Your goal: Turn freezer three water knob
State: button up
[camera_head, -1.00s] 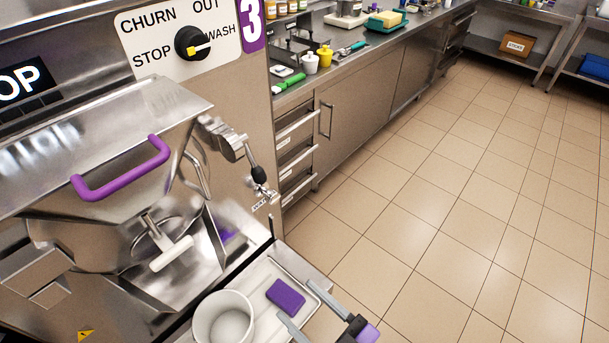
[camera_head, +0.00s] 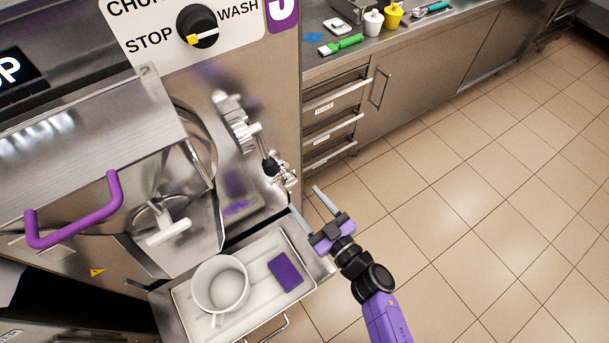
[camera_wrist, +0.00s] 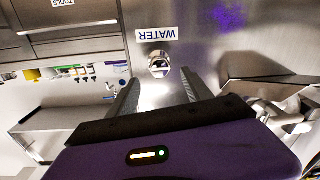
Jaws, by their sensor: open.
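Freezer three is the steel machine with the purple number plate (camera_head: 282,12), cut off at the top of the head view. Its water knob (camera_wrist: 158,64) is a round metal fitting by the WATER label (camera_wrist: 156,34) in the wrist view. In the head view a small metal tap (camera_head: 287,178) sits low on the machine's right front edge, beside a black ball handle (camera_head: 270,166). My gripper (camera_head: 306,200) is open and empty, just right of and below the tap. In the wrist view my gripper (camera_wrist: 160,79) has its fingers spread either side of the knob, seemingly short of it.
A tray (camera_head: 180,298) below holds a white container (camera_head: 220,284) and a purple sponge (camera_head: 286,272). A purple handle (camera_head: 75,222) and the steel hopper are at left. A counter with drawers (camera_head: 333,110) stands behind right. The tiled floor at right is clear.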

aim_at(292, 183)
jog(key=shift+b+x, duration=0.6)
jog(key=shift+x, duration=3.3)
grip_shut()
